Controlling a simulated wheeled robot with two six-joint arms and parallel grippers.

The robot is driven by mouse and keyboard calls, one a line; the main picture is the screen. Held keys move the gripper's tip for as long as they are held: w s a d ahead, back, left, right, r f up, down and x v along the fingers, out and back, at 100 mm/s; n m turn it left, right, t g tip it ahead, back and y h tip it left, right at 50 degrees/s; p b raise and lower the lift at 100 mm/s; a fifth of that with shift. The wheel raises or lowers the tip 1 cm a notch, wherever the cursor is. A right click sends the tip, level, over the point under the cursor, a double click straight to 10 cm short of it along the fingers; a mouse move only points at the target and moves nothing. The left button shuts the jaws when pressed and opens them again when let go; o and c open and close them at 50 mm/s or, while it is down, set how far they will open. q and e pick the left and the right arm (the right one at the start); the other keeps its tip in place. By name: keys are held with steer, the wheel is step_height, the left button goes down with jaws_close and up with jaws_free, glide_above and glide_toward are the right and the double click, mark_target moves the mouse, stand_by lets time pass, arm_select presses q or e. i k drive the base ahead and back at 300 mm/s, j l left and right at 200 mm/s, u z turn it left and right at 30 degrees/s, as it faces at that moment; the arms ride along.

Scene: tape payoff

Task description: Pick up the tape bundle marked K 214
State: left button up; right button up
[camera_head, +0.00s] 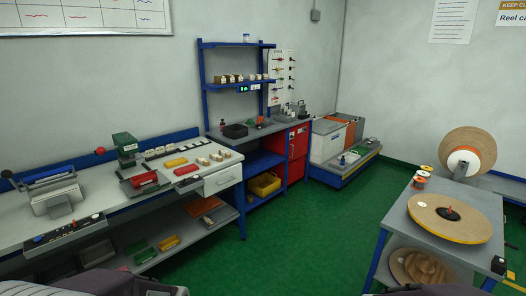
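I cannot make out the mark K 214 anywhere at this size. Small pale tan blocks (216,156) lie on the left workbench (95,193), near its right end. A row of small tan pieces (235,78) stands on the blue rack's shelf (222,87). I cannot tell whether any of these is a tape bundle. Grey parts of my own body show at the bottom edge, but neither gripper is in view.
A grey table (453,206) at the right bears a large flat reel (449,218). A red cabinet (298,141) stands beyond the workbench. A yellow bin (264,185) sits on a low blue shelf. The green floor (290,235) between bench and table is clear.

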mark_target(204, 162)
steer(key=i+l+u, duration=0.15)
steer(key=i+u, duration=0.15)
steer(key=i, duration=0.4)
steer(key=i+l+u, duration=0.25)
steer(key=i, duration=0.5)
steer(key=i+l+u, duration=0.3)
steer(key=i+l, duration=0.15)
steer(key=i, duration=0.2)
steer(key=i+l+u, duration=0.25)
steer(key=i+l, duration=0.35)
